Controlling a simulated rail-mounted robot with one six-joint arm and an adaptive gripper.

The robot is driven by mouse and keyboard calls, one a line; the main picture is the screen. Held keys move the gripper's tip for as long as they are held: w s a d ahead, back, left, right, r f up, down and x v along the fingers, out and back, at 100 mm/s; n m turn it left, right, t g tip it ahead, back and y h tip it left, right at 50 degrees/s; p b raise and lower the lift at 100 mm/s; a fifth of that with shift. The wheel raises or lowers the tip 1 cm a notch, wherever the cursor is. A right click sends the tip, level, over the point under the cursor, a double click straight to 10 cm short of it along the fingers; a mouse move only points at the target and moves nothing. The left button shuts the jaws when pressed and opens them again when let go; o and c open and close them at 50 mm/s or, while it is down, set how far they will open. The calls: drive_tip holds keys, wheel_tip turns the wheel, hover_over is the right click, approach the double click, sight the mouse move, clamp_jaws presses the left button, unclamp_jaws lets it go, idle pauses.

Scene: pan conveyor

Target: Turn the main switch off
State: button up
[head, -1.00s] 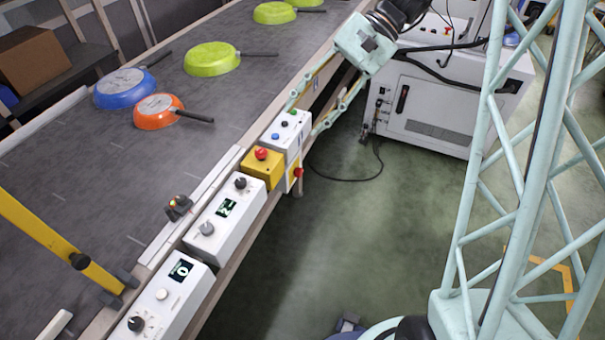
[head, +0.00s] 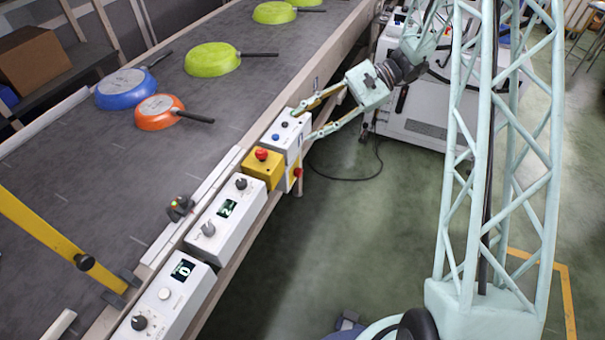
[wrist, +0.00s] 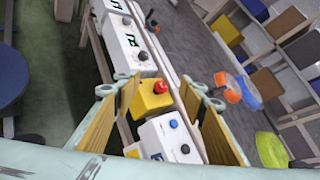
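A red rotary knob on a yellow plate (head: 297,173), which looks like the main switch, sits on the aisle-facing side of a white button box (head: 293,150). My gripper (head: 300,125) is open, with its fingers spread at the box's upper end. The knob is below and toward the camera from the fingers, not between them. In the wrist view, the white box (wrist: 160,138) with blue and black buttons lies between my open fingers (wrist: 152,90). A yellow patch beside the left finger may be the switch plate; the knob itself cannot be made out there.
A yellow box with a red emergency button (head: 262,162) adjoins the white box. Two white control boxes (head: 225,215) with dials follow along the conveyor edge. Pans, such as the orange one (head: 158,112), lie on the conveyor (head: 120,170).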

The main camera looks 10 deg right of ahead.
drive_tip(key=w+d+f+m+t+y+p, duration=0.1)
drive_tip(key=w+d+f+m+t, duration=0.25)
drive_tip(key=f, duration=0.65)
drive_tip(key=w+d+f+m+t+y+p, duration=0.1)
drive_tip(key=w+d+f+m+t+y, duration=0.2)
drive_tip(key=f, duration=0.7)
drive_tip(key=m+t+h+p, duration=0.1)
drive_tip(key=m+t+h, duration=0.1)
drive_tip(key=m+t, duration=0.3)
approach(301, 173)
drive_tip(key=s+d+r, duration=0.1)
drive_tip(key=s+d, duration=0.1)
drive_tip(key=d, duration=0.1)
drive_tip(key=shift+s+d+f+m, duration=0.25)
drive_tip(key=shift+d+f+m, duration=0.1)
drive_tip(key=shift+f, duration=0.2)
drive_tip(key=shift+w+a, duration=0.1)
drive_tip(key=shift+a, duration=0.05)
drive_tip(key=shift+b+x, duration=0.55)
drive_tip(key=shift+x, duration=6.2)
drive_tip(key=shift+f, duration=0.15)
